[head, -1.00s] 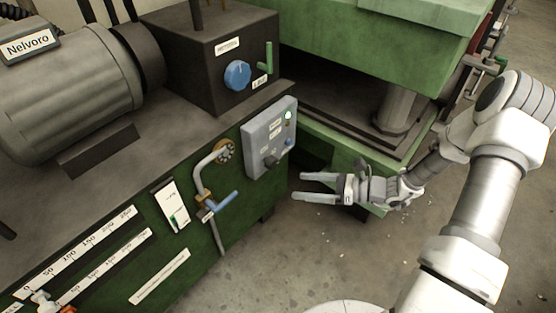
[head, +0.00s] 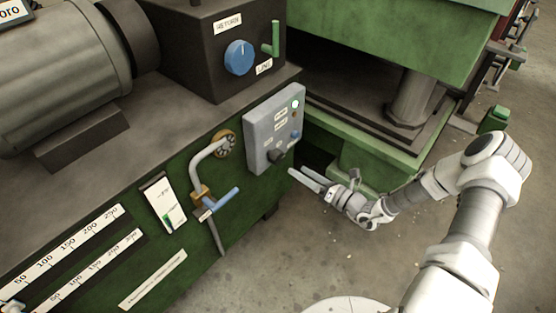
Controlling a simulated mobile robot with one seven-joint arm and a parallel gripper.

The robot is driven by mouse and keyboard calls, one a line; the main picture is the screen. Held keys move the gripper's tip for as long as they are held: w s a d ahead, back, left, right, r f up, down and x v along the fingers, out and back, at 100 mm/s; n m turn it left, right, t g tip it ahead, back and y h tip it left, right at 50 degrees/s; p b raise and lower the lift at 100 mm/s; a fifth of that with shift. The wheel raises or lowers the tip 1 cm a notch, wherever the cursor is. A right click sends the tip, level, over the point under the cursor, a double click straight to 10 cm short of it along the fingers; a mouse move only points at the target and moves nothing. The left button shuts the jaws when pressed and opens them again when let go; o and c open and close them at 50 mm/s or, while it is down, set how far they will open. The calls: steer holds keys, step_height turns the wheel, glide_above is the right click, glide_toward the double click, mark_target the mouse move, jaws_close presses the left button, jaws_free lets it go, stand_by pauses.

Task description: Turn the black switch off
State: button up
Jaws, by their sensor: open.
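The black switch (head: 276,155) is a small dark knob low on the grey control box (head: 262,125), on the green machine's front. The switch's exact setting is too small to read. My gripper (head: 293,176) is open and empty, just right of and below the box. Its fingers point left toward the box's lower edge, and it appears apart from the switch.
A blue-handled valve (head: 222,203) on a bent pipe stands left of the box. A dark housing with a blue knob (head: 239,58) and green lever (head: 271,40) sits above. The green press (head: 390,150) stands behind my arm. Floor below is clear.

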mark_target(280, 159)
steer(key=b+x, duration=0.2)
steer(key=x, duration=0.7)
steer(key=shift+w+a+f+b, duration=0.1)
steer(key=shift+w+a+b, duration=0.05)
steer(key=shift+b, duration=0.15)
steer(key=shift+w+a, duration=0.25)
steer(key=shift+a, duration=0.05)
steer(key=c, duration=1.4)
